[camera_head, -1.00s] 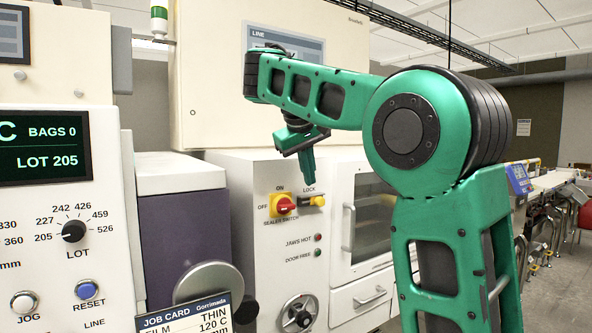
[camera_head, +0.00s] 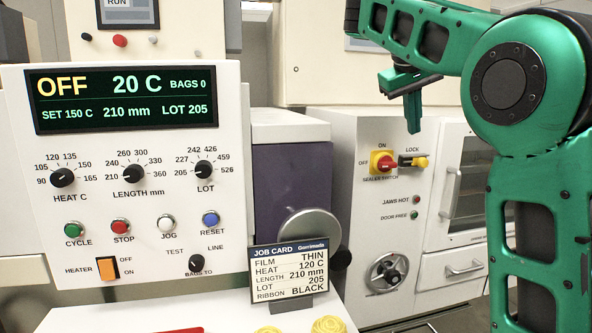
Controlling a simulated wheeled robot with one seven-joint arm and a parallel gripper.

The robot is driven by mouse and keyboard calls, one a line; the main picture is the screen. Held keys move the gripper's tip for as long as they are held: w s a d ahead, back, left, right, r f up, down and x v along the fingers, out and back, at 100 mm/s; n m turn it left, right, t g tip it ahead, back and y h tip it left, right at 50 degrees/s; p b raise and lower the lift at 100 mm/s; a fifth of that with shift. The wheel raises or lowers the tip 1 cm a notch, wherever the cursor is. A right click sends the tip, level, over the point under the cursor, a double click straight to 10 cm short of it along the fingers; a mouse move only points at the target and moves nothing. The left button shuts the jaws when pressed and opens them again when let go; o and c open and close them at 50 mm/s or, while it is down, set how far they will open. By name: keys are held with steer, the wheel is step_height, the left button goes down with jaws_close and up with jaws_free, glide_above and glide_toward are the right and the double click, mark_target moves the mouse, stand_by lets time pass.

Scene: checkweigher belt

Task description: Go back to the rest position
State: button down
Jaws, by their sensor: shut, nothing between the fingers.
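My gripper (camera_head: 413,118) hangs at the end of my green arm, pointing down at the upper right. It is shut and holds nothing. It is in front of the white machine cabinet, above and to the right of the red and yellow sealer switch (camera_head: 383,163) as seen in the picture. The yellow lock (camera_head: 413,161) shows just below the fingertips. I cannot tell the gap in depth between the fingers and the cabinet.
The control panel (camera_head: 137,170) at left reads OFF, 20 C, 210 mm, LOT 205. A job card (camera_head: 289,272) stands on the white ledge in front. A handwheel (camera_head: 386,272) and a glass-fronted door (camera_head: 470,190) are at right.

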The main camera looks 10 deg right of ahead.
steer(key=s+d+f+m+g+y, duration=0.1)
steer(key=s+d+f, duration=0.3)
steer(key=s+f, duration=0.35)
steer(key=s+d+f+m+g, duration=0.2)
steer(key=s+d+f, duration=0.3)
steer(key=s+f, duration=0.25)
steer(key=s+a+f+m+y, duration=0.1)
steer(key=s+a+f, duration=0.3)
steer(key=s+f, duration=0.2)
steer(key=s+a+f+y, duration=0.1)
steer(key=s+a+f, duration=0.2)
steer(key=s+f, duration=0.4)
steer(key=s+a+f+m+g+y, duration=0.1)
steer(key=s+a+f+y, duration=0.1)
steer(key=s+a+f, duration=0.2)
step_height(320, 180, down, 4)
steer(key=s, duration=0.2)
steer(key=shift+s+a+f+m, duration=0.2)
steer(key=shift+s+a+m, duration=0.1)
steer(key=shift+d, duration=0.1)
